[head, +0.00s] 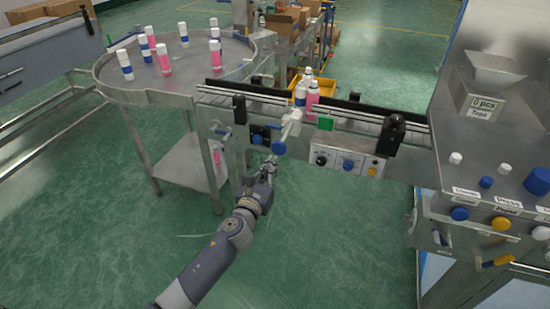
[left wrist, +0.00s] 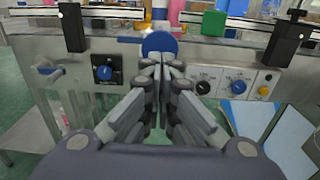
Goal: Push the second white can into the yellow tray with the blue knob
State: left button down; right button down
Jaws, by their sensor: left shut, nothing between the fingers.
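The blue knob (head: 279,148) is on the end of a pale rod at the conveyor's front. It also shows in the left wrist view (left wrist: 160,43). My left gripper (head: 271,163) is shut and empty, with its tips just below and in front of the knob; I cannot tell whether they touch. A white can with a blue band (head: 300,95) and a pink can (head: 313,98) stand on the conveyor behind the rod. Another white-topped can (head: 308,72) shows behind them, partly hidden. The yellow tray (head: 327,87) is behind the conveyor, partly hidden by the cans. My right gripper is not in view.
A round steel table (head: 115,85) with several white and pink cans stands at the left. The conveyor (head: 365,113) carries black sensor posts (head: 391,133) and a green block (head: 325,123). A control panel (head: 348,162) is right of the knob. A steel machine (head: 490,130) stands at the right.

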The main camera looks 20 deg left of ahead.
aim_at(278, 153)
pick_arm(q)
jog(key=shift+w, duration=1.85)
